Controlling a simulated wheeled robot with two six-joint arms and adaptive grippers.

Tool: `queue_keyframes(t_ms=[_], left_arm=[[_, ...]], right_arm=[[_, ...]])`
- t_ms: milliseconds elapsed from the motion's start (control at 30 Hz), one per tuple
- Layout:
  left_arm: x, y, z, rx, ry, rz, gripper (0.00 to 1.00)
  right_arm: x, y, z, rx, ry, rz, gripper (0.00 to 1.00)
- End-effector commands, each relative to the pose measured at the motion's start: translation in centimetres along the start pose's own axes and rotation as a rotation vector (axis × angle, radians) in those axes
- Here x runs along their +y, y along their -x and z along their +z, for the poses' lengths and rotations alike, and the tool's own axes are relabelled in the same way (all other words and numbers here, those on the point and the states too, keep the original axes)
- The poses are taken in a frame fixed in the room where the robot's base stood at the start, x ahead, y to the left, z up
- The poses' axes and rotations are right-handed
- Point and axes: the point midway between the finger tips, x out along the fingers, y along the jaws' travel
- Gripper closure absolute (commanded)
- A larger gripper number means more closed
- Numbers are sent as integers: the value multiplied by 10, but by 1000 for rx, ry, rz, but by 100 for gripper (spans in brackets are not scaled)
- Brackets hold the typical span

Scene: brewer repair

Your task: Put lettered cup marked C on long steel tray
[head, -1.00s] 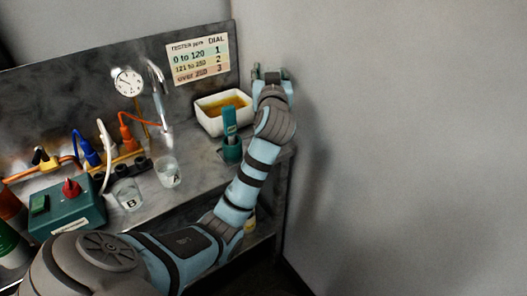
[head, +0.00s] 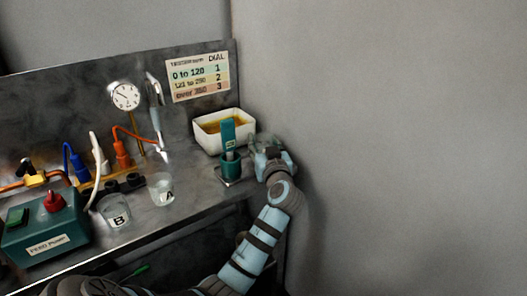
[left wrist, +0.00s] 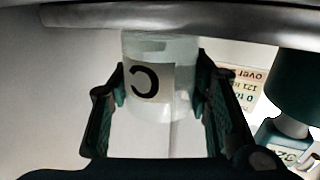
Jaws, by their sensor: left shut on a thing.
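My left gripper (head: 262,148) is at the right end of the steel bench, beside a teal holder. In the left wrist view its fingers (left wrist: 165,95) are shut on a clear cup marked C (left wrist: 150,82). The letter and the wall text appear upside down in that view. The cup is not clear to see in the head view. I cannot pick out a long steel tray for certain. A grey metal edge (left wrist: 200,20) crosses the top of the left wrist view, by the cup's base. My right gripper is not in view.
The teal holder with a meter (head: 230,163) and a white basin of amber liquid (head: 222,131) stand close to my gripper. Cups marked A (head: 162,190) and B (head: 117,213) stand farther left. A teal box (head: 45,228) is at the left. A wall rises at the right.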

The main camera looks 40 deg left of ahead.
Motion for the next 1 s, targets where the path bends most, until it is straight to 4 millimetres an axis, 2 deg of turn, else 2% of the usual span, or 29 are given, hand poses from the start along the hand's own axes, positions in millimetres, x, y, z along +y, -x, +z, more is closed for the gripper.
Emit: queue_keyframes(t_ms=[67,200,367,400,500,533,867,1000], left_arm=[[0,0,11,0,0,0,85],[0,0,11,1,0,0,85],[0,0,13,1,1,0,85],[0,0,13,0,1,0,54],[0,0,12,0,1,0,38],[0,0,12,0,1,0,36],[0,0,10,0,1,0,36],[5,13,11,-2,3,2,36]], right_arm=[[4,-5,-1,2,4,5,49],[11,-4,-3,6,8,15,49],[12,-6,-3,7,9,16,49],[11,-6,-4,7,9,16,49],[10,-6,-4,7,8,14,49],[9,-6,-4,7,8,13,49],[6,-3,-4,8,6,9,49],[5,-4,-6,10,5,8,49]])
